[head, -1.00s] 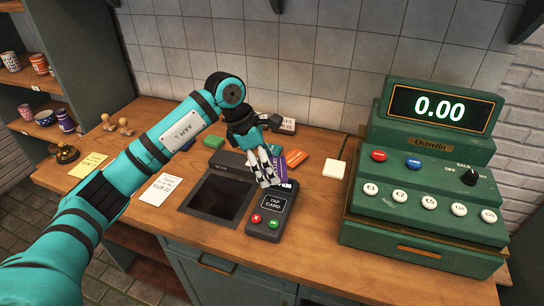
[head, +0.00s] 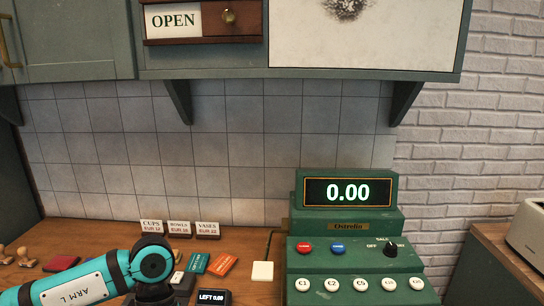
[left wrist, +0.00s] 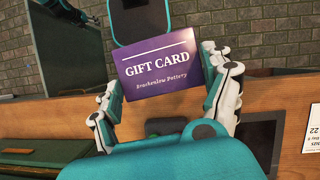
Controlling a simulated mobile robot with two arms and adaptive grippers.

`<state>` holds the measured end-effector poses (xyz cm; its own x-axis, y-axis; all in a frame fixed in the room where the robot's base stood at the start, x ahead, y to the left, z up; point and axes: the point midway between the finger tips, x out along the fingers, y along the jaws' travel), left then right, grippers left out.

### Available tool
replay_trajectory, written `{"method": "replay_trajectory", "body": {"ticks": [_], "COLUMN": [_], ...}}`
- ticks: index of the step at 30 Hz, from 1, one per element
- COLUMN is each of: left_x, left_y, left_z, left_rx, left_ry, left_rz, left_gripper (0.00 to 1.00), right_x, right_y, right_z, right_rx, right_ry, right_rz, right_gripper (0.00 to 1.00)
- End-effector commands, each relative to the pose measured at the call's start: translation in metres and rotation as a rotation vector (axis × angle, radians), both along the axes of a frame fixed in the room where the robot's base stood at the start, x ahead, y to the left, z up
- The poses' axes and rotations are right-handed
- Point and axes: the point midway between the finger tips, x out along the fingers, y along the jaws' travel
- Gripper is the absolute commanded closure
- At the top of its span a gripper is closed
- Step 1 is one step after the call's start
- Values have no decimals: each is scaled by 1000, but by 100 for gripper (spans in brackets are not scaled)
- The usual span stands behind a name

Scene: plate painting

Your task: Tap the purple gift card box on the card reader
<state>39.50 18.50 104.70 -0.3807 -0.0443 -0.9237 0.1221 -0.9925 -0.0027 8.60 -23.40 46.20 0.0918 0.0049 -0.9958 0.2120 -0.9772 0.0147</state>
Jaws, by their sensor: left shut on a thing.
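The purple gift card box (left wrist: 160,65), with white "GIFT CARD" lettering, is between the two fingers of my left gripper (left wrist: 160,80) in the left wrist view. The gripper is shut on it. In the head view only the left arm shows at the lower left; the fingers and the box are below the frame. The card reader (head: 213,297) is cut off at the bottom of the head view, just right of my arm. Whether the box touches the reader cannot be told. My right gripper is not in view.
The green cash register (head: 350,262) stands right of the reader, its display reading 0.00. A teal box (head: 197,263), an orange box (head: 222,265) and a white square (head: 262,271) lie behind the reader. Small price signs (head: 180,229) stand by the tiled wall.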

Motion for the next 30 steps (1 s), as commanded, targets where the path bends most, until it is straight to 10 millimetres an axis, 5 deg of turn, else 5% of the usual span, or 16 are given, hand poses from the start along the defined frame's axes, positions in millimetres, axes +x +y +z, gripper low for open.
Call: {"method": "replay_trajectory", "body": {"ticks": [6, 30], "left_x": [-16, -15], "left_y": [5, 5], "left_z": [-2, -2], "left_rx": [-1, -2], "left_ry": [-2, -3], "left_rz": [-127, -123], "left_gripper": [42, 42], "right_x": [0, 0], "right_y": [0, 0], "right_z": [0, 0], "right_rx": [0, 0], "right_ry": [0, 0], "right_rz": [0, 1], "right_gripper": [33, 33]}}
